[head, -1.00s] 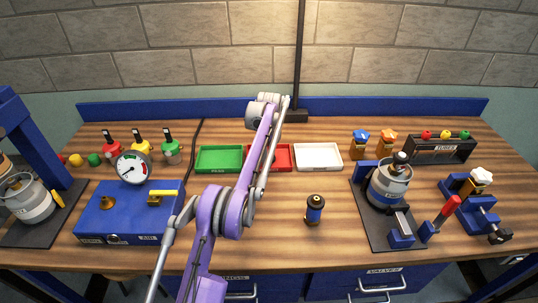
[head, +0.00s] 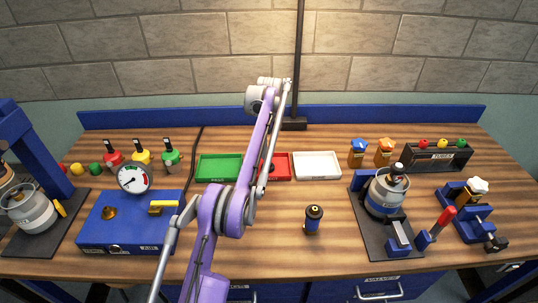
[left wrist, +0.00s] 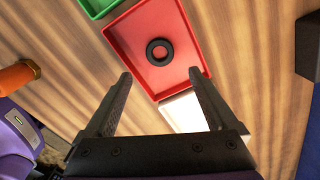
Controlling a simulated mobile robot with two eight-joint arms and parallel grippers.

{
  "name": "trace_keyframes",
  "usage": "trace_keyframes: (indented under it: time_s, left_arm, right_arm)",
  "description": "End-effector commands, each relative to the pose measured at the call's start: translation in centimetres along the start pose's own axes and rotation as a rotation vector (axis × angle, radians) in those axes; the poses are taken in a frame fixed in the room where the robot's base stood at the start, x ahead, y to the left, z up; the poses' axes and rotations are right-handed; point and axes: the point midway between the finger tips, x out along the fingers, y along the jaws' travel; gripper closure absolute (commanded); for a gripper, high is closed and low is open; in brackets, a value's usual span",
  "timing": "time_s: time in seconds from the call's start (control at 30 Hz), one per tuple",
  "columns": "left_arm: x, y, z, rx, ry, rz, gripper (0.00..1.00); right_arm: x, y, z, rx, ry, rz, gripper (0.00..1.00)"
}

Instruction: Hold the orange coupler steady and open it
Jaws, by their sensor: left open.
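An orange cylinder with a brass-coloured end (left wrist: 18,75), which looks like the orange coupler, shows at the left edge in the left wrist view. It is partly cut off there. I do not see it in the head view, where my purple arm covers part of the table. My left gripper (left wrist: 159,75) is open and empty, with its fingers pointing toward the red tray (left wrist: 118,42). The cylinder lies well outside the fingers. In the head view the gripper is hidden behind my arm. My right gripper is not in view.
A black ring (left wrist: 159,52) lies in the red tray, between the green tray (head: 218,168) and white tray (head: 317,166). A gauge box (head: 105,240) is left; a gas canister (head: 385,195) and vise (head: 475,222) are right.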

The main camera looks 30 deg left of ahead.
Motion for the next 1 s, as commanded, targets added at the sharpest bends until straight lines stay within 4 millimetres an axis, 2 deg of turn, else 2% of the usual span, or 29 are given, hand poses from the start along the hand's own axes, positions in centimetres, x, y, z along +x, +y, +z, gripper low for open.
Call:
trace_keyframes:
  time_s: [0.03,0.1,0.23,0.47,0.63,0.77,0.87,1.0]
  left_arm:
    - [-1.6,-0.2,0.0,0.000,0.000,-0.004,0.09]
    - [-2.5,-0.1,0.0,-0.001,0.000,-0.004,0.09]
    - [-3.6,-0.1,0.1,-0.001,0.000,-0.002,0.09]
    - [-4.0,0.1,-0.1,-0.010,-0.001,-0.003,0.09]
    - [-6.5,1.1,-2.1,-0.116,-0.005,-0.043,0.09]
    - [-9.1,3.6,-4.9,-0.274,0.001,-0.102,0.09]
    - [-10.6,6.3,-7.0,-0.405,0.015,-0.150,0.09]
    - [-11.5,11.1,-9.7,-0.585,0.050,-0.214,0.09]
  right_arm:
    - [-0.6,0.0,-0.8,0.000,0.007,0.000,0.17]
    - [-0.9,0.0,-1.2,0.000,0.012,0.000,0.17]
    - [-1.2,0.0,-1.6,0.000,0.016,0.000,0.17]
    - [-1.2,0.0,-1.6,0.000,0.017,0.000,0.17]
    - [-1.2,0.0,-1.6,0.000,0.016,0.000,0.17]
    - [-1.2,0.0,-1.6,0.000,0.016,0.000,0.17]
    - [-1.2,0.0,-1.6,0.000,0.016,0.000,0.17]
    - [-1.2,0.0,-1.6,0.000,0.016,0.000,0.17]
